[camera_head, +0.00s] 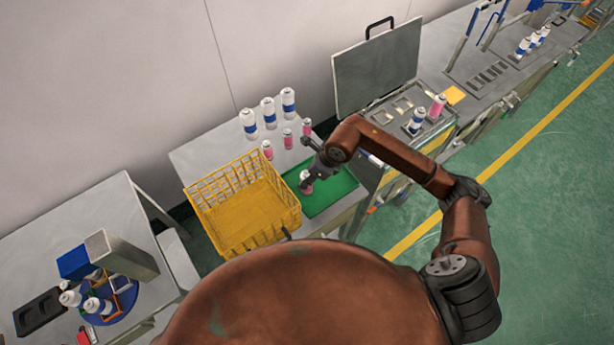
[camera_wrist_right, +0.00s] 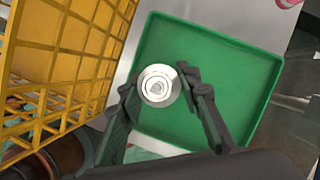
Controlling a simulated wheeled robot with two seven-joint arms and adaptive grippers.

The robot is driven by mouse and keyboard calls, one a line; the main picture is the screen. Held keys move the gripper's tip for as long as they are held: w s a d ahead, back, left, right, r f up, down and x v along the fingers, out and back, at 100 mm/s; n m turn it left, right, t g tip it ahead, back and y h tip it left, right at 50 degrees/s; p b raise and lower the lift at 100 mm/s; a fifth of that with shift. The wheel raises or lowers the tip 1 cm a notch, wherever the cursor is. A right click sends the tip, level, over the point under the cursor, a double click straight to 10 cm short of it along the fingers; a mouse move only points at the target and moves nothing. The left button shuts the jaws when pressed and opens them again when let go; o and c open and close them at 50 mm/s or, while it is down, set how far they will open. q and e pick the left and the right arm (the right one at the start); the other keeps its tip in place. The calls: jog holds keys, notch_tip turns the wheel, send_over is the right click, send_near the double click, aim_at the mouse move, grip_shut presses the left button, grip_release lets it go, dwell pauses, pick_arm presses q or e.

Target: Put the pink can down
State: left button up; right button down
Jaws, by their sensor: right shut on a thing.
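My right gripper (camera_head: 309,176) is over the green tray (camera_head: 338,197), shut on the pink can (camera_head: 306,187). In the right wrist view the can (camera_wrist_right: 158,86) is seen from above, its pale round top between the two fingers of the gripper (camera_wrist_right: 160,92). The green tray (camera_wrist_right: 225,70) lies beneath it, and the can is over the tray's left part, near the yellow crate. I cannot tell whether the can's base touches the tray. The gripper hides part of the can in the head view. My left gripper is not in view.
A yellow crate (camera_head: 209,219) stands just left of the tray. Several pink cans (camera_head: 288,139) and white-blue cans (camera_head: 268,112) stand behind it. A machine with a raised lid (camera_head: 377,66) is to the right. The tray's right part is clear.

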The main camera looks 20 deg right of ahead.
jog(key=shift+f, duration=0.15)
jog(key=c, duration=1.4)
grip_release()
jog(key=b+v, duration=0.1)
jog(key=v, duration=1.1)
